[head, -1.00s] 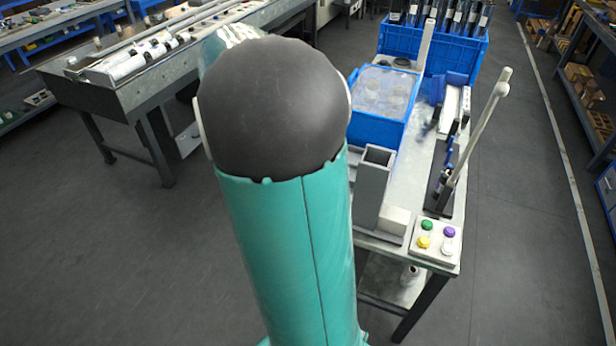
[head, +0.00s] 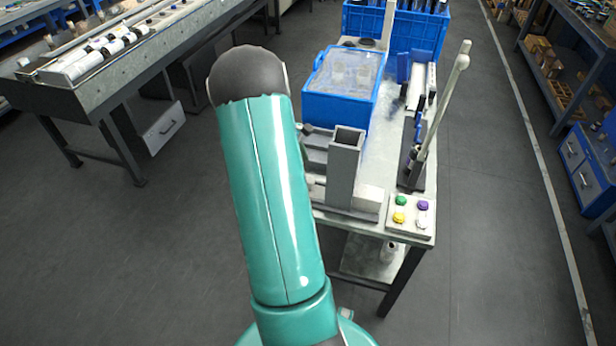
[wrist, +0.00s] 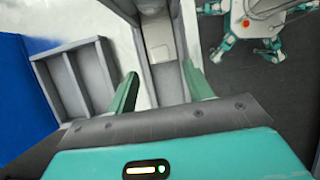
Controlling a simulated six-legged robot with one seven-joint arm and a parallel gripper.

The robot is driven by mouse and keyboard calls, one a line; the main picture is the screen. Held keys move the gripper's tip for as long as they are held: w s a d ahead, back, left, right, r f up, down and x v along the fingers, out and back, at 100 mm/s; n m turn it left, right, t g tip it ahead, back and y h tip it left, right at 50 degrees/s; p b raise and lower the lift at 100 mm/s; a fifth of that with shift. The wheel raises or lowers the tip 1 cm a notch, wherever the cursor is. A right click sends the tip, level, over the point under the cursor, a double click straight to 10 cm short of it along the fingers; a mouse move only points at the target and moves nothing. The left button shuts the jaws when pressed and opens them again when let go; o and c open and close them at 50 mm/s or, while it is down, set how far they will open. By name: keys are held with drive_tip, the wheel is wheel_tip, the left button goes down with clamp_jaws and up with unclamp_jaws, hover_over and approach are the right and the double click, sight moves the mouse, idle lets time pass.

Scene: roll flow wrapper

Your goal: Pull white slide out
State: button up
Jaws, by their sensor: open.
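In the wrist view my gripper (wrist: 160,72) is open, its two teal fingers apart. A small white piece (wrist: 158,38) sits beyond the fingertips, in line with the channel, and looks like the white slide. In the head view the grey upright channel (head: 343,172) stands near the table's front edge. A white block (head: 368,198) is at its foot on the right. My arm hides my gripper in the head view.
A grey compartment rack (wrist: 75,82) and a blue bin stand left in the wrist view. On the table are a lidded blue bin (head: 342,88), a button box (head: 410,215) and a tall pale lever (head: 440,110). Floor right of the table is clear.

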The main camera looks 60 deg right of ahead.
sight(309, 180)
drive_tip(key=x, duration=0.7)
drive_tip(key=shift+c, duration=0.2)
clamp_jaws()
drive_tip(key=shift+w, duration=0.1)
